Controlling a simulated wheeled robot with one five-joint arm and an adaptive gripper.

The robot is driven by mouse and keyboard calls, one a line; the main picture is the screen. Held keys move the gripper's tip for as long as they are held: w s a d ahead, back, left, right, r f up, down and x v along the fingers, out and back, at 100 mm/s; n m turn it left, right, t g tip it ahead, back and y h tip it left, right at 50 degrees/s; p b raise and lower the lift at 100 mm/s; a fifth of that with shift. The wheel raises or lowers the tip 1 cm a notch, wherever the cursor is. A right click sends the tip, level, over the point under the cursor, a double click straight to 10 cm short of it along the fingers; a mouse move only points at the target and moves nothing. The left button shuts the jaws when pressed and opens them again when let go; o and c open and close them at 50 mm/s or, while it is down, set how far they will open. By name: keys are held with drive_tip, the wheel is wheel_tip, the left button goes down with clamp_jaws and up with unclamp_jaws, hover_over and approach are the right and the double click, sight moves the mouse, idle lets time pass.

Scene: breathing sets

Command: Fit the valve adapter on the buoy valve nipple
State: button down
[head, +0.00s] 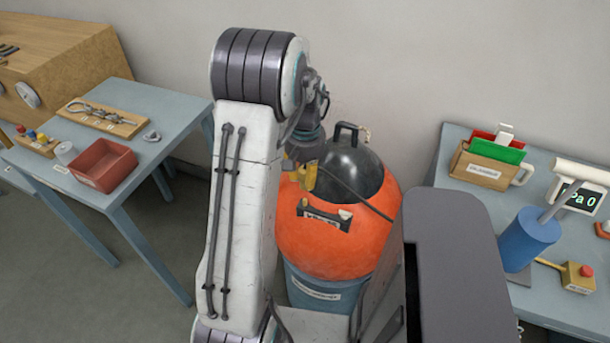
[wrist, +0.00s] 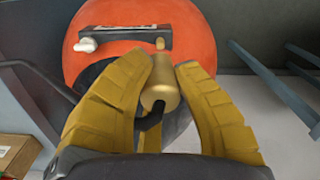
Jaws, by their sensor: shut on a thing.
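The orange buoy (head: 330,246) with a black top sits in a blue-grey labelled stand. Its dark plate (wrist: 125,41) carries a white knob (wrist: 87,45) at left and the small brass valve nipple (wrist: 160,43) at right in the wrist view. My gripper (head: 303,176) has yellow fingers and is shut on the brass valve adapter (wrist: 160,84), a short cylinder with a black hose at its near end. The adapter lines up with the nipple in the wrist view; I cannot tell whether they touch. In the head view my gripper hides the adapter, above the plate.
The right table (head: 455,150) holds a card box (head: 480,168), a blue cylinder (head: 528,240), a display (head: 580,196) and a red-button box (head: 579,277). The left table (head: 150,95) holds a red tray (head: 102,165) and a shackle board (head: 103,118). A dark hose (head: 355,192) crosses the buoy.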

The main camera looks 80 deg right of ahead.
sight(304, 169)
drive_tip(key=shift+f+b, duration=1.75)
drive_tip(key=shift+f, duration=0.35)
drive_tip(key=shift+f+b, duration=1.4)
drive_tip(key=shift+f, duration=0.3)
drive_tip(key=c, duration=1)
unclamp_jaws()
drive_tip(key=shift+r, duration=0.1)
wheel_tip(304, 169, up, 12)
